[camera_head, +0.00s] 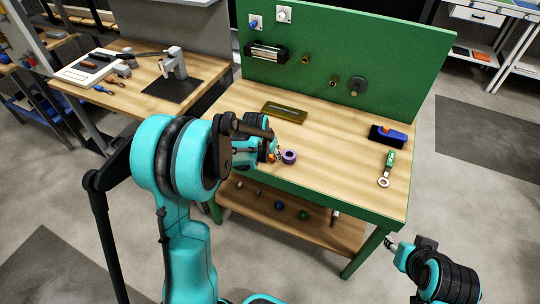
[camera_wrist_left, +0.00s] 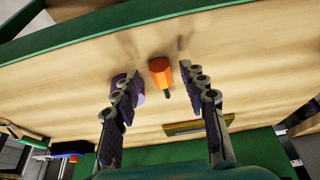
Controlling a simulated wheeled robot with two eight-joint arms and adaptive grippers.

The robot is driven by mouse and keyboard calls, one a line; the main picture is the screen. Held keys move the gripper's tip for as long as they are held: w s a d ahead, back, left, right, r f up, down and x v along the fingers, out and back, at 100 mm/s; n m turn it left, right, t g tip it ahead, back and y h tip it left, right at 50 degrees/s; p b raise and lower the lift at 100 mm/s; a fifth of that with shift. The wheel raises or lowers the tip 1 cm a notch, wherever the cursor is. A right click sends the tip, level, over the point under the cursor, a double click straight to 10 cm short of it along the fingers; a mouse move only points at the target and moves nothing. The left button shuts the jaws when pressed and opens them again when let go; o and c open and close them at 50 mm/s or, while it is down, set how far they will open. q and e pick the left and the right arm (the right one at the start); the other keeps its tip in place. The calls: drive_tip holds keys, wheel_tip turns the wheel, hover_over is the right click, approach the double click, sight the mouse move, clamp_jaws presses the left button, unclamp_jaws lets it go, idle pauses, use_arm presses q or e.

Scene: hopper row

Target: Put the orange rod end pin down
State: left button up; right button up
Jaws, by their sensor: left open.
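The orange rod end pin (camera_wrist_left: 161,71) is on the wooden bench top in the left wrist view, with a short dark green tip. It lies between and just beyond the spread fingertips of my left gripper (camera_wrist_left: 160,92), with gaps on both sides. In the head view only a small orange part of the pin (camera_head: 272,157) shows beside my left gripper (camera_head: 274,150), and the gripper hides the rest. A purple ring (camera_head: 289,157) is close by; in the wrist view it is partly behind the left finger. My right gripper (camera_head: 391,243) is off the bench's front right; its jaws are unclear.
A dark olive tray (camera_head: 284,112) lies toward the back of the bench. A blue and black block (camera_head: 388,135) and a green-handled tool (camera_head: 387,170) are at right. A green panel (camera_head: 400,60) rises behind. The bench middle right is clear.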

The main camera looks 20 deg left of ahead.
use_arm(q)
drive_tip(key=s+d+r+t+p, duration=0.1)
drive_tip(key=s+d+r+p, duration=0.3)
drive_tip(key=s+r, duration=1.05)
drive_tip(key=s+d+r+t, duration=0.1)
drive_tip(key=s+d, duration=0.3)
drive_tip(key=s, duration=0.6)
drive_tip(key=shift+d+r+t+b, duration=0.2)
drive_tip(key=shift+r+t+b, duration=0.2)
drive_tip(key=shift+r, duration=0.15)
